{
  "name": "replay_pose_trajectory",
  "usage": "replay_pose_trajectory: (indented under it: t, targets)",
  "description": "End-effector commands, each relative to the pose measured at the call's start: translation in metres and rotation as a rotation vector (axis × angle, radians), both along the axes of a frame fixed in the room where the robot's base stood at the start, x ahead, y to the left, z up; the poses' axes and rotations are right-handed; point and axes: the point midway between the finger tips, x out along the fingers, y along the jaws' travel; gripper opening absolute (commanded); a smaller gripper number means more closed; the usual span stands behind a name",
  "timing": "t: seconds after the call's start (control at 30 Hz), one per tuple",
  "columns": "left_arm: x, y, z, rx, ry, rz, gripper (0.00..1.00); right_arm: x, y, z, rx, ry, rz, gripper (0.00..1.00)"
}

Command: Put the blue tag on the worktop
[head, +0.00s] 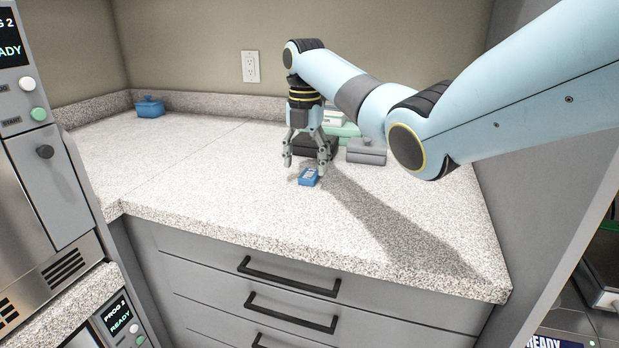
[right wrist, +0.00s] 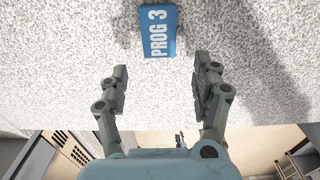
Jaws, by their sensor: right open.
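The blue tag (head: 309,177) lies flat on the speckled worktop (head: 230,180), a little back from its front edge. In the right wrist view the blue tag (right wrist: 158,31) shows white lettering "PROG 3" and lies beyond the fingertips. My right gripper (head: 306,172) points down close to the tag, with its fingers spread. In the right wrist view my right gripper (right wrist: 162,78) is open with nothing between its fingers. I cannot tell from these views how high the fingertips are above the worktop. My left gripper is not in view.
A grey box (head: 367,151) and a green container (head: 348,131) stand behind and right of the gripper, partly hidden by my arm. A small blue box (head: 150,106) sits at the back left. Autoclave panels (head: 40,150) flank the left. The worktop's left and front right are clear.

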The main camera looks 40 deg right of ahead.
Motion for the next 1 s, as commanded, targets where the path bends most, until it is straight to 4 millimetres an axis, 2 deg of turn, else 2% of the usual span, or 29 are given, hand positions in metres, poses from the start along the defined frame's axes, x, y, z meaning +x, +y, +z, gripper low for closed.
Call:
replay_pose_trajectory:
  t: [0.2,0.5,0.9,1.0]
  targets:
    - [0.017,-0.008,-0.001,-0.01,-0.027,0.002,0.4,0.002,-0.003,-0.034,0.002,0.003,0.0,0.65]
    - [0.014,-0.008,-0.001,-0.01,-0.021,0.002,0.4,0.002,-0.004,-0.04,0.0,0.001,0.0,0.65]
    - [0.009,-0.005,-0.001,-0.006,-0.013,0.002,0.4,0.002,-0.004,-0.04,0.0,0.0,0.0,0.14]
    - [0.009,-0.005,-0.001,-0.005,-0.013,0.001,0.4,0.002,-0.004,-0.04,0.0,0.0,0.0,0.12]
